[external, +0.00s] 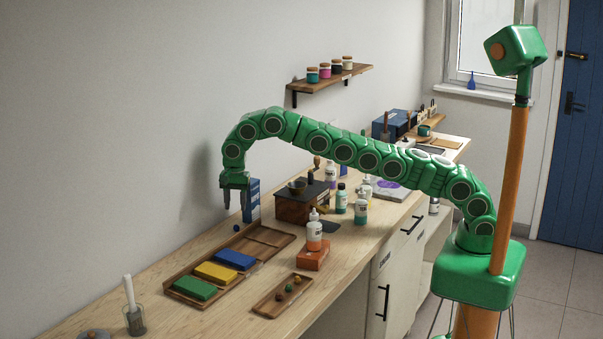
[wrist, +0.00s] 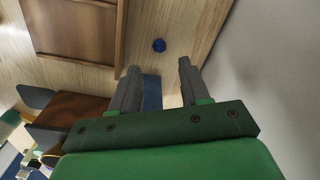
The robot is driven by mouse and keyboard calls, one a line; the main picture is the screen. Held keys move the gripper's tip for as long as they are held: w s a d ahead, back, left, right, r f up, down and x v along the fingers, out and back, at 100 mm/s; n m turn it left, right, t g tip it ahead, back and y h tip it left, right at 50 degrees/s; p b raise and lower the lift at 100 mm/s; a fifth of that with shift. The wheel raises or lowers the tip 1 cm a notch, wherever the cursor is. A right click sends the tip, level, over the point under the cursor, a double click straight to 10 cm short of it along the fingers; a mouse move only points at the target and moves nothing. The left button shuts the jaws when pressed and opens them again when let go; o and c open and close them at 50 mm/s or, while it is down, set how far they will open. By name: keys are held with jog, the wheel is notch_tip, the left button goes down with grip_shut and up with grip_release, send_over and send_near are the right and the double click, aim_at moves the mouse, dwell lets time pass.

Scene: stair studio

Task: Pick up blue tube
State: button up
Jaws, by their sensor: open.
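A small round blue piece (external: 236,228) lies on the worktop near the wall, below my gripper (external: 235,206). It also shows in the wrist view (wrist: 159,45), just beyond my fingertips. An upright blue item with pale marks (external: 252,200) stands beside my gripper; its blue side (wrist: 152,92) shows between the fingers in the wrist view. I cannot tell which of the two is the blue tube. My gripper points down, open and apart from the small blue piece; in the wrist view its fingers (wrist: 158,67) are spread with nothing held.
A wooden tray (external: 178,291) with green, yellow and blue blocks lies in front. A dark-topped wooden box (external: 293,208) stands to the right, near several bottles (external: 361,207). A dropper bottle stands on an orange box (external: 313,256). A wall shelf (external: 330,78) holds jars.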

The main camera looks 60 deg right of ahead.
jog(key=shift+o, duration=1.2)
